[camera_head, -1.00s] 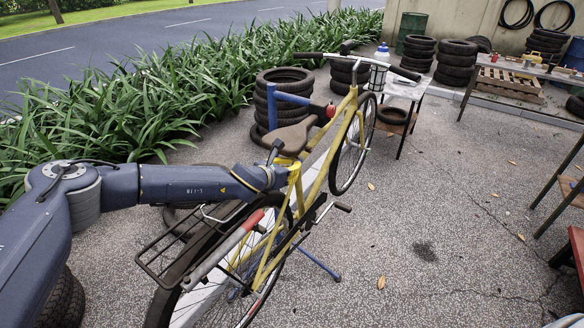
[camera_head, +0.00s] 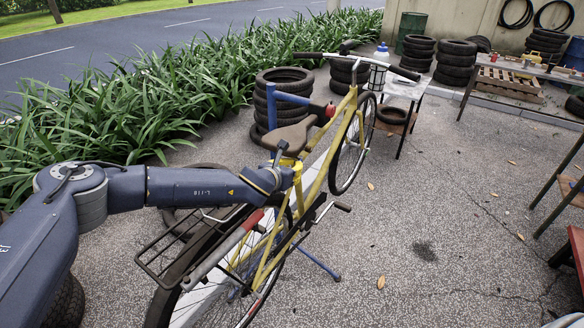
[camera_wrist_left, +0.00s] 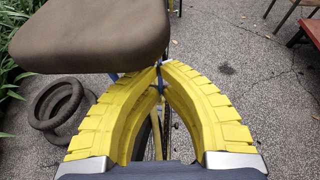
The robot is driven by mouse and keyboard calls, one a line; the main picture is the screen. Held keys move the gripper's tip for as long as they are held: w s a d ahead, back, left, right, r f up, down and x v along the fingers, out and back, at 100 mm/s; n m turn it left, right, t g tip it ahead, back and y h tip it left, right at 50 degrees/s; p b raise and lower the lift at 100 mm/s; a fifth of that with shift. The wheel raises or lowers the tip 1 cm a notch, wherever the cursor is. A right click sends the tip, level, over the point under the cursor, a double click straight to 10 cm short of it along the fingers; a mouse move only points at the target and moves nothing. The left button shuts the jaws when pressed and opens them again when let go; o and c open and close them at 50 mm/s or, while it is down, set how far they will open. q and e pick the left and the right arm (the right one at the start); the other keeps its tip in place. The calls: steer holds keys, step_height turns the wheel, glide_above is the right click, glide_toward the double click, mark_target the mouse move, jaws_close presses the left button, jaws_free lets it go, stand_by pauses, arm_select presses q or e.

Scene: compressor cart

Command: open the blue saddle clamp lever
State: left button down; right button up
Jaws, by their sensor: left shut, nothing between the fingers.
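The yellow bicycle (camera_head: 335,150) stands upright with its brown saddle (camera_head: 289,137) above my left gripper (camera_head: 295,167). The saddle also fills the upper left of the left wrist view (camera_wrist_left: 95,35). There my left gripper (camera_wrist_left: 160,66) has its yellow fingers curved together, tips meeting just right of the saddle's edge, with nothing held. Small blue parts (camera_wrist_left: 159,80) show at and just behind the fingertips. I cannot tell whether they are the clamp lever or part of the blue stand. In the head view, the gripper and saddle hide the clamp area. My right gripper is not in view.
A blue stand arm (camera_head: 292,98) rises beyond the saddle, and a rear rack (camera_head: 185,245) sits below my left arm. Tyre stacks (camera_head: 283,85) and a small table (camera_head: 405,92) stand behind. The paved floor right of the bicycle is mostly clear.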

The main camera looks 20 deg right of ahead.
arm_select(q)
steer(key=shift+s+d+n+t+y, duration=0.2)
steer(key=shift+d+n+t+y, duration=0.55)
steer(key=shift+n+y, duration=0.95)
steer(key=shift+s+d+n+t+y, duration=0.25)
steer(key=shift+d+n+t+y, duration=0.25)
steer(key=shift+d+n+y, duration=0.85)
steer(key=shift+s+d+n+t+y, duration=0.2)
steer(key=shift+d+n+t+y, duration=0.35)
steer(key=shift+n+y, duration=1.5)
steer(key=shift+w+a+y, duration=0.1)
steer(key=shift+y, duration=0.2)
steer(key=c, duration=1.6)
jaws_free()
